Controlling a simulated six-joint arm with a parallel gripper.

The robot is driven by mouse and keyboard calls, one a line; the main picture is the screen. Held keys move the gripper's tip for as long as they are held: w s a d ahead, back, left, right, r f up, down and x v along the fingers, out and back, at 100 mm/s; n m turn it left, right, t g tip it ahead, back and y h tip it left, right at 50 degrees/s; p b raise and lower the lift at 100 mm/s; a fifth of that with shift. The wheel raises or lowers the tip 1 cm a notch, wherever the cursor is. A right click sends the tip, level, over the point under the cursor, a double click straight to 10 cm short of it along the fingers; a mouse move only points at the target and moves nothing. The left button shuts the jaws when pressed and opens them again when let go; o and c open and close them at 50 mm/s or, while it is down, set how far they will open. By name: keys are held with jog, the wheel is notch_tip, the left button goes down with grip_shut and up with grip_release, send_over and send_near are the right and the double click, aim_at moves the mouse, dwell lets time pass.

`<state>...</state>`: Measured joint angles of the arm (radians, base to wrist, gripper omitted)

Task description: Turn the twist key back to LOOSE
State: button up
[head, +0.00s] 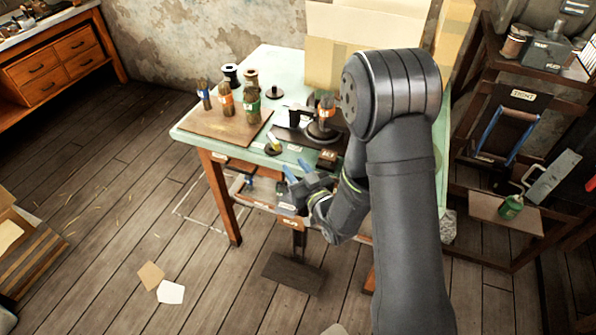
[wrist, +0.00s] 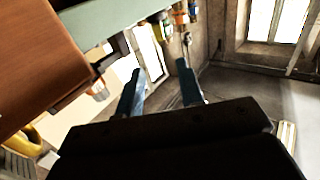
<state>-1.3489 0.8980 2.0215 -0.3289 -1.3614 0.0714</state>
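A dark press (head: 291,117) stands on the pale green table (head: 190,122) in the head view. My gripper (head: 297,166) is in front of and below the table edge, apart from these things. In the wrist view its two blue fingers (wrist: 157,84) are apart with nothing between them.
Several bottles (head: 227,100) with coloured labels stand on a brown board (head: 205,128) at the table's left. Cardboard (head: 340,45) rises at the back. A lower shelf (head: 258,190) holds small items.

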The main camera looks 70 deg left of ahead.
jog(key=shift+d, duration=0.5)
jog(key=h, duration=0.4)
send_near(274, 139)
jog(key=shift+h, duration=0.3)
jog(key=x, duration=1)
jog(key=shift+s+a+r, duration=0.1)
jog(key=shift+s+a, duration=0.05)
jog(key=shift+a, duration=0.25)
grip_shut()
